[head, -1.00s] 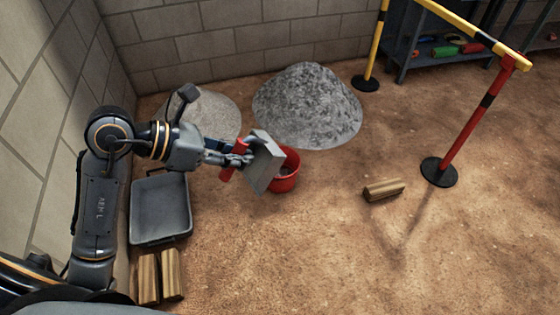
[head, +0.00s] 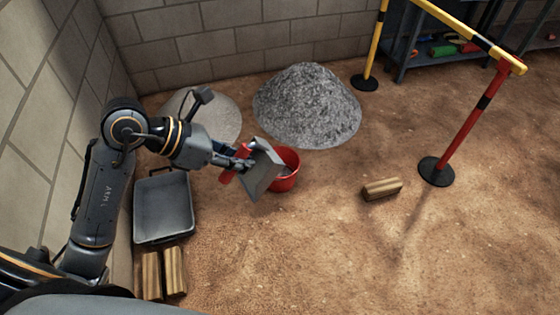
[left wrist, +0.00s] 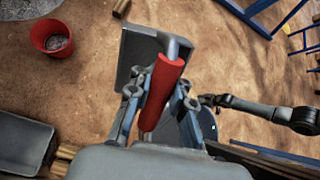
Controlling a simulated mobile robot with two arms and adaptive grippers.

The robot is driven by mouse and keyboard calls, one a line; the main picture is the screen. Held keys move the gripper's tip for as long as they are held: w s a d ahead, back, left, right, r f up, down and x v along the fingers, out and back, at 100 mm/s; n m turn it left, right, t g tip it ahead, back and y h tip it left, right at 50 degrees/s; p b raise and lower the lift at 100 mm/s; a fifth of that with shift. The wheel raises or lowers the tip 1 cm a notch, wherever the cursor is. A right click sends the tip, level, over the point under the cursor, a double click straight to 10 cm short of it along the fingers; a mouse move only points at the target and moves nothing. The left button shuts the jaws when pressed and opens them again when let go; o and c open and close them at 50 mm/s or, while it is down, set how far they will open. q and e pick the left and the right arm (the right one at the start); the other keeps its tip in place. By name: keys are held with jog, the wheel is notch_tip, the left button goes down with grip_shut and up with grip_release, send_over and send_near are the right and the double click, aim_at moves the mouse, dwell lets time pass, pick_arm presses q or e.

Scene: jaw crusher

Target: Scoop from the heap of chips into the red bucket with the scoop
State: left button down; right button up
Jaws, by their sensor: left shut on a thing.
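My left gripper (head: 240,165) is shut on the red handle of the scoop (head: 262,172). The handle (left wrist: 162,92) lies between the fingers in the left wrist view. The grey scoop pan is tilted and hides part of the red bucket (head: 292,180) in the head view. The bucket shows whole in the left wrist view (left wrist: 40,45), apart from the scoop, with some grey material inside. The heap of grey chips (head: 307,105) stands behind the bucket. My right gripper (left wrist: 208,100) shows small in the left wrist view; its jaws are unclear.
A paler, finer heap (head: 215,115) lies left of the chips, partly behind my arm. A dark tray (head: 163,238) and wooden blocks (head: 175,272) lie at left. Another block (head: 382,188) and a barrier post (head: 470,125) stand right. Ground between is clear.

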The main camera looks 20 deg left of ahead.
aim_at(242, 151)
pick_arm(q)
jog(key=shift+r+g+y+p, duration=0.35)
jog(key=shift+r+p, duration=0.2)
jog(key=shift+p, duration=0.65)
pick_arm(e)
jog(key=s+d, duration=0.1)
jog(key=s, duration=0.4)
pick_arm(q)
notch_tip(242, 151, up, 4)
jog(key=n+g+y+p, duration=0.1)
jog(key=g+y+p, duration=0.3)
jog(key=p, duration=1)
jog(key=shift+r+g+y, duration=0.15)
jog(key=shift+g+y, duration=0.2)
jog(key=shift+g, duration=0.1)
jog(key=shift+r+g+y+p, duration=0.15)
jog(key=shift+g+y+p, duration=0.25)
jog(key=shift+p, duration=0.45)
pick_arm(e)
notch_tip(242, 151, up, 16)
jog(key=shift+r, duration=0.1)
